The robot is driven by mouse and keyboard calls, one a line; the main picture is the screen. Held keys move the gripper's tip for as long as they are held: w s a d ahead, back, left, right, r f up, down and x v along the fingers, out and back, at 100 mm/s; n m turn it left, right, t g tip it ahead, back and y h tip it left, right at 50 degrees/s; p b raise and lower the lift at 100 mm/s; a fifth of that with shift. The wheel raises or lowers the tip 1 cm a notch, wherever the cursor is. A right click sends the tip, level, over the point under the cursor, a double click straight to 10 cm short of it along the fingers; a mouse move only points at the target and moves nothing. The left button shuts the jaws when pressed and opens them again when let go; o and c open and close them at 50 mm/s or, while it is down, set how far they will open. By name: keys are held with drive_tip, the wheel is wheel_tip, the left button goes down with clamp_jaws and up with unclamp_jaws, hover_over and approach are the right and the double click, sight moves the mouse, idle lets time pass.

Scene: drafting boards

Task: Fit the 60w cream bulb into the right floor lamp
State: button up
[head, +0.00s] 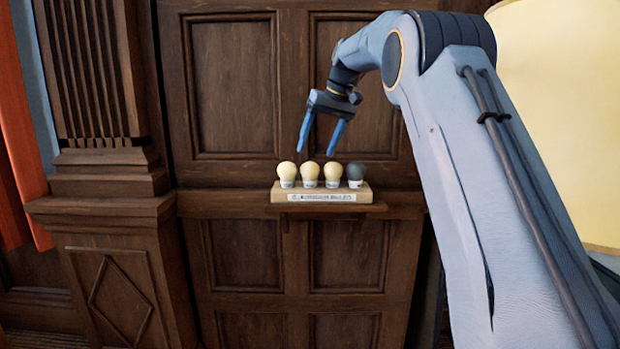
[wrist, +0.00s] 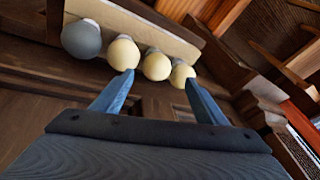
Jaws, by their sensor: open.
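Three cream bulbs stand upright in a row on a small labelled wooden rack: a left one (head: 287,173), a middle one (head: 310,173) and a right one (head: 333,173). The writing on their white collars is too small to read, so I cannot tell which is 60w. My gripper (head: 322,150) is open and empty, just above and apart from the bulbs. In the wrist view its blue fingers (wrist: 160,88) point toward the cream bulbs, one of them (wrist: 156,65) showing between the fingertips. A large cream shade (head: 560,110) at the right edge may belong to a floor lamp; its socket is hidden.
A dark grey bulb (head: 355,174) stands at the right end of the rack (head: 375,194), which sits on a narrow wall shelf. Dark wood panelling (head: 235,85) is close behind. A carved pilaster (head: 100,170) juts out at left, beside an orange curtain-like strip (head: 20,150).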

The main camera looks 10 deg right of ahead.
sight(310, 172)
drive_tip(key=n+b, duration=0.1)
drive_tip(key=n, duration=0.1)
drive_tip(key=f+n, duration=0.1)
drive_tip(key=n, duration=0.1)
drive_tip(key=f+n+b, duration=0.1)
drive_tip(key=n, duration=0.2)
drive_tip(key=shift+w+f+b, duration=0.25)
drive_tip(key=shift+w+b, duration=0.05)
drive_tip(key=shift+w, duration=0.1)
drive_tip(key=shift+p+x, duration=1.6)
drive_tip(key=shift+x, duration=2.2)
drive_tip(key=shift+c, duration=0.3)
drive_tip(key=c, duration=0.9)
